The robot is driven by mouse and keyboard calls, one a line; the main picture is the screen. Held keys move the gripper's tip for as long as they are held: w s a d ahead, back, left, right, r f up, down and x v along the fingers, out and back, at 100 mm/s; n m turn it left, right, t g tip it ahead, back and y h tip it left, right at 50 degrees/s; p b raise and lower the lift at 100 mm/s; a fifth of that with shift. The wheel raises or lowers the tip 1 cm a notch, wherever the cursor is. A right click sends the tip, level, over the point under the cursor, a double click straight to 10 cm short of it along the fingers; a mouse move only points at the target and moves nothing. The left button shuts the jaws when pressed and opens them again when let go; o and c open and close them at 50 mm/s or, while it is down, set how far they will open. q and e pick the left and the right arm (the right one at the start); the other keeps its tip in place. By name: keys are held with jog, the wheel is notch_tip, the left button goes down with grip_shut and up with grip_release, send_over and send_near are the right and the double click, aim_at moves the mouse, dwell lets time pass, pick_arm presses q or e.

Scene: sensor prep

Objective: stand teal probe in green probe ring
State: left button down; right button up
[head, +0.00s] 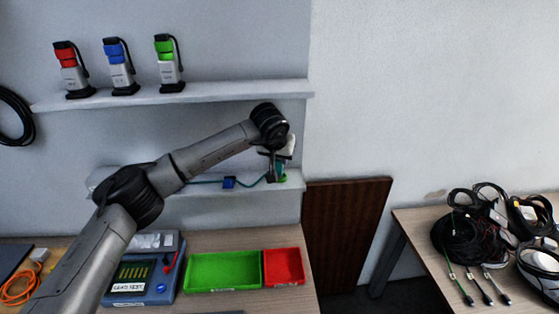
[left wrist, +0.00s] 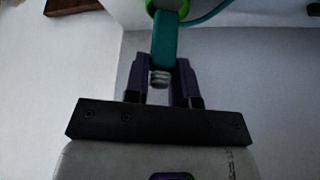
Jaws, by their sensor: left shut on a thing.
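The teal probe (left wrist: 164,45) is held between the fingers of my left gripper (left wrist: 164,88), which is shut on it. In the head view my left gripper (head: 277,168) is at the right end of the lower shelf, and the probe (head: 283,172) shows only in part beside it. The green probe ring (left wrist: 184,9) shows on both sides of the probe's far end in the left wrist view. I cannot tell whether the probe is inside it or just in front. In the head view the ring (head: 294,178) is mostly hidden. My right gripper is not in view.
A blue ring (head: 229,183) sits on the lower shelf (head: 200,192), with a teal cable (head: 252,186) running past it. The upper shelf (head: 220,92) holds red, blue and green devices. Below are a meter (head: 145,285), a green tray (head: 222,254) and a red tray (head: 283,250).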

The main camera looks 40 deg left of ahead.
pick_arm(q)
jog(key=shift+s+f, duration=0.1)
jog(key=shift+f, duration=0.65)
jog(key=shift+f, duration=0.1)
jog(key=c, duration=1)
grip_release()
jog(key=shift+o, duration=0.2)
